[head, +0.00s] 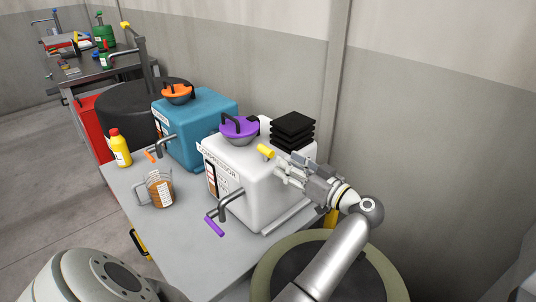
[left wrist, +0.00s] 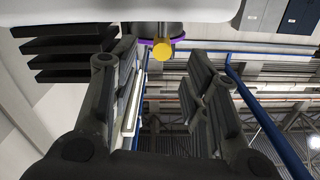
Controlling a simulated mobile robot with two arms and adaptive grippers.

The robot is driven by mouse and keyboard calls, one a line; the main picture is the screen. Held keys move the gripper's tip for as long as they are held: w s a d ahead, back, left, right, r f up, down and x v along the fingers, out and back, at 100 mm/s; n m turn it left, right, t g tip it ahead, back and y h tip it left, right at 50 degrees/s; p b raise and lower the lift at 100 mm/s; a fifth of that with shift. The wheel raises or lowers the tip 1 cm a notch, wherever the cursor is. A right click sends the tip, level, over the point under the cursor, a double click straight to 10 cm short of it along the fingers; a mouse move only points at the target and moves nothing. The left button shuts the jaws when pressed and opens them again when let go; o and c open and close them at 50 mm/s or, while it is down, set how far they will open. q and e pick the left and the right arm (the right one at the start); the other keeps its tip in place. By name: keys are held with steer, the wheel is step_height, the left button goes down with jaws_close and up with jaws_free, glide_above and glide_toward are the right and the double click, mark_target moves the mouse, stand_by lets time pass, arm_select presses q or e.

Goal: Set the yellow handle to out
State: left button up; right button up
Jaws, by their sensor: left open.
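The white compressor (head: 245,185) stands on the grey table. A short yellow handle (head: 265,151) sticks out at its upper edge, near the purple cap. My left gripper (head: 281,167) is open beside the compressor, just right of the yellow handle, with fingers pointing toward it. In the left wrist view the yellow handle (left wrist: 161,51) shows end-on ahead, between the two spread fingers in the picture. I cannot tell whether the fingers touch it. The handle's mount is mostly hidden. My right gripper is not in view.
A purple-gripped crank (head: 215,226) sticks out of the compressor's front. Black stacked plates (head: 292,130) stand behind the gripper. A blue machine (head: 205,125), a yellow bottle (head: 119,150) and a brown-filled jug (head: 160,190) share the table (head: 190,245). A wall is close on the right.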

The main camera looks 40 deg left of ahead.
mark_target(263, 148)
arm_select(q)
steer(key=a, duration=0.7)
steer(key=a+p, duration=0.1)
steer(key=a, duration=0.2)
steer(key=shift+w+a+r, duration=0.1)
steer(key=shift+w+a, duration=0.25)
steer(key=shift+a, duration=0.05)
steer(key=shift+c, duration=0.3)
jaws_close()
